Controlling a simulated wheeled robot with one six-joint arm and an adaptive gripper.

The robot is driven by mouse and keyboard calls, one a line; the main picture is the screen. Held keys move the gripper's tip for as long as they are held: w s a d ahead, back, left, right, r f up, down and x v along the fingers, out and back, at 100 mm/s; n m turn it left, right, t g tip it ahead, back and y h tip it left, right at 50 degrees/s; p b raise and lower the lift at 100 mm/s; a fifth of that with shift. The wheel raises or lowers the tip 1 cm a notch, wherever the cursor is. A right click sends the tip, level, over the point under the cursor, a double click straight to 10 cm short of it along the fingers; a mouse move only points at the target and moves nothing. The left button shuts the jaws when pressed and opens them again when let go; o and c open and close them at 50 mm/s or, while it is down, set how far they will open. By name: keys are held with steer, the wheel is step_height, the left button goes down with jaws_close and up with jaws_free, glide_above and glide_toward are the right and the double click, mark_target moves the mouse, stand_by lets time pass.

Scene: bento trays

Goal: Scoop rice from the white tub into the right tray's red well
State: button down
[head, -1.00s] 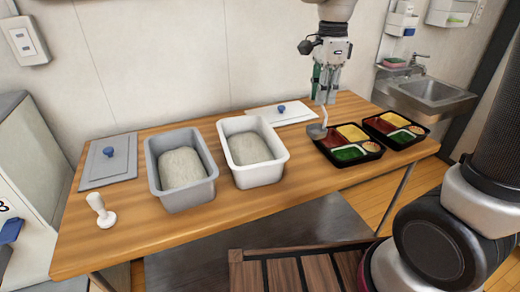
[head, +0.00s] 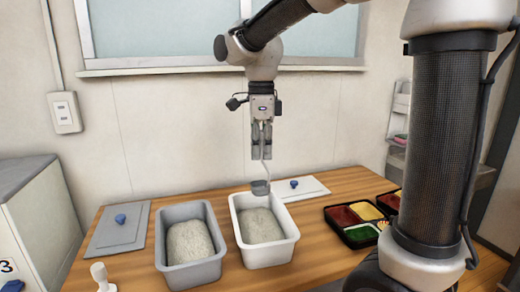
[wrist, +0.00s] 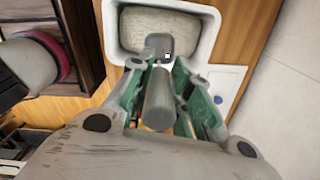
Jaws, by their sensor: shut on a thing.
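My gripper (head: 262,138) is shut on the handle of a grey scoop (head: 260,187), which hangs down from it. In the head view the scoop's cup appears at the back part of the white tub (head: 293,238), near its rim; I cannot tell whether it holds rice. The wrist view shows the scoop handle (wrist: 158,104) between the fingers and the white tub (wrist: 207,35) beyond. White rice (head: 261,226) lies in the tub as a mound. The right tray (head: 382,203) is mostly hidden behind my arm, so its red well is not clearly visible.
A grey tub (head: 163,240) with rice stands left of the white tub. Flat lids with blue knobs lie at the far left (head: 118,230) and behind the white tub (head: 308,187). The left black tray (head: 342,237) stands to the right. A white stamp-like tool (head: 101,278) stands front left.

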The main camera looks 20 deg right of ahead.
mark_target(261, 184)
step_height(261, 184, down, 13)
steer(key=shift+r, duration=0.1)
stand_by(0.5)
stand_by(1.1)
step_height(261, 184, up, 10)
steer(key=shift+r, duration=0.1)
stand_by(0.5)
stand_by(0.3)
